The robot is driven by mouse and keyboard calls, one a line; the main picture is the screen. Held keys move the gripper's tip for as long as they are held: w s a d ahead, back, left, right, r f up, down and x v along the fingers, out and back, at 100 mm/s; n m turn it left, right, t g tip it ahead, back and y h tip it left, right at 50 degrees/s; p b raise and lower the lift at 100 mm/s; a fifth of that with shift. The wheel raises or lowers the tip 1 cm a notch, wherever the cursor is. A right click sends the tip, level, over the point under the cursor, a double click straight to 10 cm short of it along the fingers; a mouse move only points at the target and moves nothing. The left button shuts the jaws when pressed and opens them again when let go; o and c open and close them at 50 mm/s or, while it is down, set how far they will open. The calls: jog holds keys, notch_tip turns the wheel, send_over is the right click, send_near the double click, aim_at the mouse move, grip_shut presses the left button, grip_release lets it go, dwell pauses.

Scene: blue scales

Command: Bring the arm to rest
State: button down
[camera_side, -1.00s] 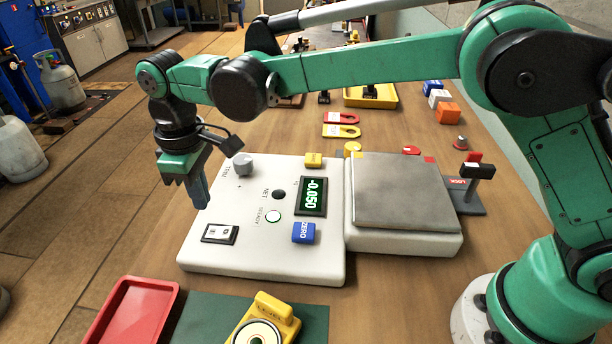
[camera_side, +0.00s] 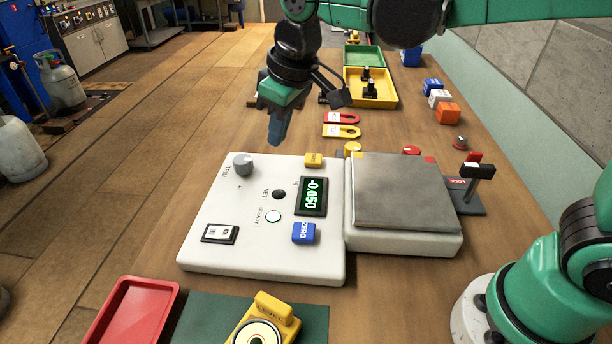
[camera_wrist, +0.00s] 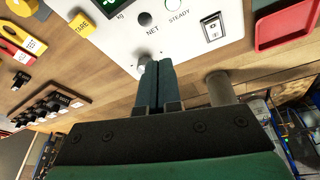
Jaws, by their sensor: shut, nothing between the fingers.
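My gripper (camera_side: 274,140) is shut and empty. In the side view it hangs in the air above and beyond the far edge of the white scale console (camera_side: 200,260). In the wrist view its closed fingers (camera_wrist: 156,78) point toward the console, with the grey trim knob partly hidden behind their tips. The scale display (camera_side: 312,195) reads -0.050. The grey weighing plate (camera_side: 405,190) is bare. The trim knob (camera_side: 243,164) and the blue ZERO button (camera_side: 303,232) stand on the console.
Red and yellow slotted pieces (camera_side: 341,131) lie beyond the scale. A yellow tray (camera_side: 385,99) with black items stands behind them. Coloured blocks (camera_side: 447,113) line the right side. A lock lever (camera_side: 477,172) stands right of the plate. A red tray (camera_side: 130,310) lies at the front left.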

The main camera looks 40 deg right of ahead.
jog(key=s+d+f+m+t, duration=0.1)
jog(key=s+d, duration=0.1)
jog(key=d, duration=0.1)
jog(key=s+d+m+t, duration=0.1)
jog(key=s+d+m, duration=0.1)
jog(key=s+d, duration=0.1)
jog(key=s+d+f+m+t, duration=0.1)
jog(key=s+d, duration=0.2)
jog(key=d, duration=0.1)
jog(key=shift+s+f+m+t+h, duration=0.25)
jog(key=shift+f+m+t+h, duration=0.1)
jog(key=shift+m+t+h, duration=0.05)
jog(key=shift+s+d+f, duration=0.2)
jog(key=shift+d, duration=0.05)
